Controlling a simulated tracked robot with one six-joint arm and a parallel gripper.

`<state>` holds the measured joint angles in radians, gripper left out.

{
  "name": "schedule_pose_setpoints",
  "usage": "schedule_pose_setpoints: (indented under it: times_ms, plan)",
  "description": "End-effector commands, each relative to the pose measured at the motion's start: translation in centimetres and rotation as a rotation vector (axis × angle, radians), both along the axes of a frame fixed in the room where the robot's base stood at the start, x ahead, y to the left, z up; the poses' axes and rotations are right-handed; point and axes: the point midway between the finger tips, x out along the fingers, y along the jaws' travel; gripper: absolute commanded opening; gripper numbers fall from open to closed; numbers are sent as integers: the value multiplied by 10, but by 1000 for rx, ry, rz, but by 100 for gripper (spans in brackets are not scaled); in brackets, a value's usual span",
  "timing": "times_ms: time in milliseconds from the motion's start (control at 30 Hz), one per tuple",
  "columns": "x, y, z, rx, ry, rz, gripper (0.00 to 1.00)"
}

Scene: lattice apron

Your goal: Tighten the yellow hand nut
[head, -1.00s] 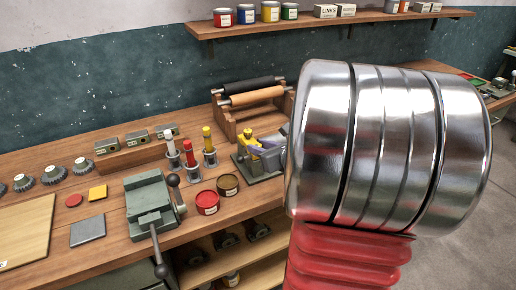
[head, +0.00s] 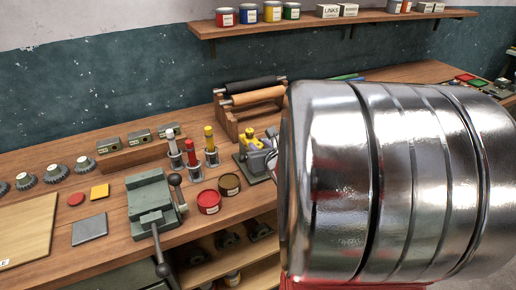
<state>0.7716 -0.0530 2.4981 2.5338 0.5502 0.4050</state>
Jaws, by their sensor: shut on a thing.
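The yellow hand nut (head: 250,139) sits on a small dark fixture (head: 252,168) on the workbench, right of the middle in the head view. My gripper (head: 268,146) shows only as small grey parts against the nut's right side. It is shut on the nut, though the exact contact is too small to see. My large shiny arm link fills the right of the view and hides the rest of the gripper and the fixture's right side.
A wooden rack with black and tan rollers (head: 252,97) stands behind the fixture. Tubes in holders (head: 191,155), a red can (head: 209,202) and a brown can (head: 229,185) stand to its left. A green vise (head: 152,205) is further left. A shelf (head: 300,26) hangs above.

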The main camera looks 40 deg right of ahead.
Motion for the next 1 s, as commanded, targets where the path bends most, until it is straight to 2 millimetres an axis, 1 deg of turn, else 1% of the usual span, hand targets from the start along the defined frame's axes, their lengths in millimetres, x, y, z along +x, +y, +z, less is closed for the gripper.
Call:
schedule_pose_setpoints:
  times_ms: [33, 333, 733, 767, 1000]
  plan:
    - [2, 1, 3, -4, -7, -4, 4]
    - [2, 3, 2, 0, -3, -57, 4]
    - [1, 4, 0, 2, 2, -63, 4]
    - [1, 4, 0, 1, 3, -63, 29]
    - [1, 3, -1, 3, 3, -65, 45]
